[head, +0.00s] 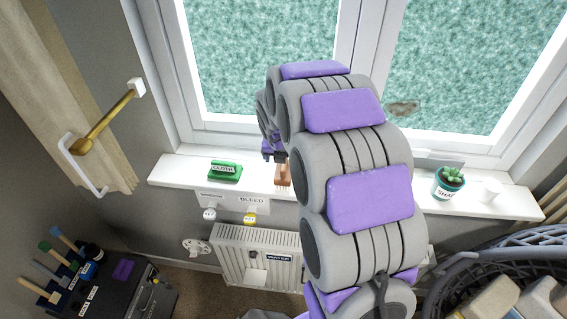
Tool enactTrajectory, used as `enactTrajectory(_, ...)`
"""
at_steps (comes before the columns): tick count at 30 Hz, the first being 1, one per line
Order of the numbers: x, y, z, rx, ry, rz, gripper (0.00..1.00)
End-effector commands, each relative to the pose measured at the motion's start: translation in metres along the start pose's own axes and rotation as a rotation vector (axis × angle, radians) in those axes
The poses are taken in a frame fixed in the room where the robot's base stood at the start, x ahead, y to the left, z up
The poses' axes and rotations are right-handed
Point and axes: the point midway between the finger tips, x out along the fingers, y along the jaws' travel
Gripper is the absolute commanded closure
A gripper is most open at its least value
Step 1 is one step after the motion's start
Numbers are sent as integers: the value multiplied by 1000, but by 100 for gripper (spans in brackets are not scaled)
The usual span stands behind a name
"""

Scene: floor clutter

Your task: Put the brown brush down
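A small brown brush (283,176) shows at the white windowsill (320,190), left of my arm. Its bristle end points toward the front edge of the sill. My arm reaches up and over toward the window and partly hides the brush. My gripper (274,154) is just above the brush's upper end. The fingers are small and partly hidden, so I cannot tell whether they are open or shut on the brush, or whether the brush rests on the sill.
A green item (225,171) labelled CLOTH is left of the brush on the sill. A potted plant (449,182) and white cup (489,190) are at right. A radiator (258,256) is below. A dark basket (500,262) stands lower right; a tool box (125,290) lower left.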

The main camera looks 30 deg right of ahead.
Motion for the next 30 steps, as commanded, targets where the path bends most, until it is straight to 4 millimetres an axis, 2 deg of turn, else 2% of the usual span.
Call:
enactTrajectory(3, -19, 0, 0, 1, -2, 2, 12)
enactTrajectory(6, -28, 1, 1, 1, -2, 2, 12)
enactTrajectory(17, -40, -1, -6, 48, 11, -3, 12)
enactTrajectory(20, -54, -2, -21, 178, 32, -9, 12)
enactTrajectory(22, -67, -4, -38, 316, 55, -18, 12)
enactTrajectory(30, -118, -19, -121, 939, 157, -122, 12)
